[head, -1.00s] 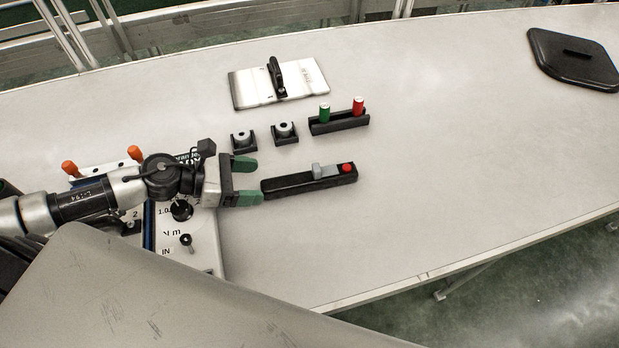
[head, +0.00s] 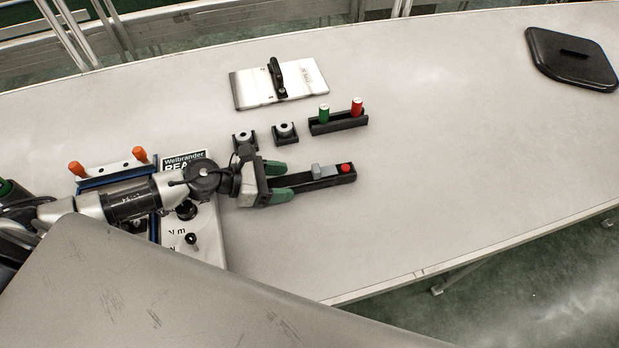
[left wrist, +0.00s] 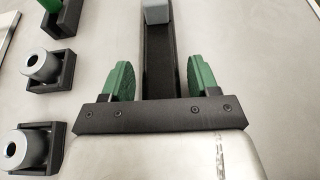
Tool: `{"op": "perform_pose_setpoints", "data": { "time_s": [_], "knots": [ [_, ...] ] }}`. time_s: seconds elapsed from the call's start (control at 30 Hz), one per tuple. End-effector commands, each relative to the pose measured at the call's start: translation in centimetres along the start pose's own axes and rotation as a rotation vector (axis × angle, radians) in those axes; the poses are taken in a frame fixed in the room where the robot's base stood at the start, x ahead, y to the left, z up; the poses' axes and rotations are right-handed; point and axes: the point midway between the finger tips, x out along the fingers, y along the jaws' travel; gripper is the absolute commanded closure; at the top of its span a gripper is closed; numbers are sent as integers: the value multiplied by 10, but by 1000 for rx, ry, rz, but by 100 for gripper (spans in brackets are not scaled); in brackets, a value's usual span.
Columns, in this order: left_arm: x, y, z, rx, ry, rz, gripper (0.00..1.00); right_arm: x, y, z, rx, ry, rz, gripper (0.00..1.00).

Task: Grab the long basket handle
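A long black bar (head: 334,180) lies on the grey table, with a grey block (head: 322,171) and a red button (head: 346,168) on its far end. It is the long handle-like piece here; I see no basket attached. My left gripper (head: 287,180) is open, with its green fingers on either side of the bar's near end. In the left wrist view the bar (left wrist: 158,68) runs between the fingers (left wrist: 159,82), with a gap on both sides. The grey block (left wrist: 156,12) is beyond the fingertips. My right gripper is out of view.
Two black holders with grey rings (head: 285,132) and a black rack with a green and a red cylinder (head: 338,122) stand behind the bar. A white plate with black handle (head: 300,84) lies farther back. A black lid (head: 572,60) is far right. The table's right side is clear.

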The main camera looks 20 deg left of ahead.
Motion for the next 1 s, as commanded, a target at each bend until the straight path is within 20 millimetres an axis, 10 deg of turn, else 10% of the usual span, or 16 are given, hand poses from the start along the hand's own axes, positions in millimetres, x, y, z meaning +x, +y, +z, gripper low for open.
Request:
{"op": "perform_pose_setpoints", "data": {
  "time_s": [0.3,0.73,1.0],
  "knots": [
    [0,0,1,0,-1,0,86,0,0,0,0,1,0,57],
    [-6,0,14,4,0,0,86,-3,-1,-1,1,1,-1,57],
    [-29,1,70,10,-2,1,86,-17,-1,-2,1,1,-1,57]
  ]
}}
